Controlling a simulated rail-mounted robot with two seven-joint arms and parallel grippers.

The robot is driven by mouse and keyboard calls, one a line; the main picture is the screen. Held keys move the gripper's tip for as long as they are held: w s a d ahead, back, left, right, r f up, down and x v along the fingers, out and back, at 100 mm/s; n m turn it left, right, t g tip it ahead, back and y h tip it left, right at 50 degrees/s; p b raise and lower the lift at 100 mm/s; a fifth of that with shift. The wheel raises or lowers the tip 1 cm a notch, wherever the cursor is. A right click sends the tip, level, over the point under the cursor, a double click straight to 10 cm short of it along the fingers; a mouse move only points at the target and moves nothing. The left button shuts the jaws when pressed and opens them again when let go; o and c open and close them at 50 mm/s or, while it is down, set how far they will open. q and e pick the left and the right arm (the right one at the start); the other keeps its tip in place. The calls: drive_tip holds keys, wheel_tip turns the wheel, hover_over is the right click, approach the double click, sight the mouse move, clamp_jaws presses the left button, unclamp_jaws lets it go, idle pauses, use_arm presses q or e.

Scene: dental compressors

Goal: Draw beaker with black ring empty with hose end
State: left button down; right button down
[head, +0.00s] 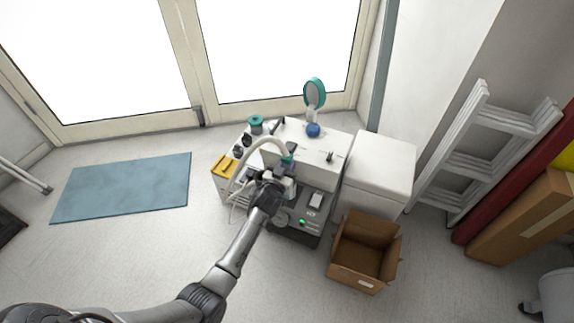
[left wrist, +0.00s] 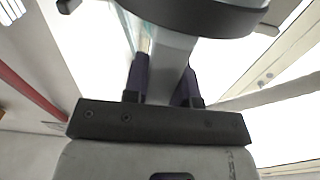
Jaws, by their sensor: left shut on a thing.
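My left gripper (head: 286,174) is over the front of the compressor bench, with its fingers partly hidden by its own body. A pale hose (head: 262,143) arches from the left of the bench to the gripper. In the left wrist view, the two dark fingers (left wrist: 163,88) are shut on a pale grey shaft (left wrist: 172,62), which I take for the hose end. A dark curved band (left wrist: 205,14) crosses above it; I cannot tell whether it is the beaker's black ring. A small teal part (head: 287,159) shows at the fingertips. I cannot make out the beaker clearly in the head view. My right gripper is out of view.
The white bench (head: 325,145) carries a teal round mirror-like piece (head: 314,93), a blue ball-like item (head: 313,130) and a teal-topped jar (head: 256,122). A dark unit with a green light (head: 302,222) stands in front. An open cardboard box (head: 362,252) is at right.

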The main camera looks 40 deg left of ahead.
sight(285, 161)
use_arm(q)
drive_tip(key=shift+f, duration=0.4)
idle(0.4)
idle(0.6)
idle(0.9)
drive_tip(key=shift+r, duration=0.15)
wheel_tip(285, 161, up, 5)
drive_tip(key=p, duration=0.4)
drive_tip(key=shift+p, duration=0.4)
wheel_tip(285, 161, up, 7)
drive_tip(key=p, duration=0.7)
drive_tip(key=shift+r, duration=0.15)
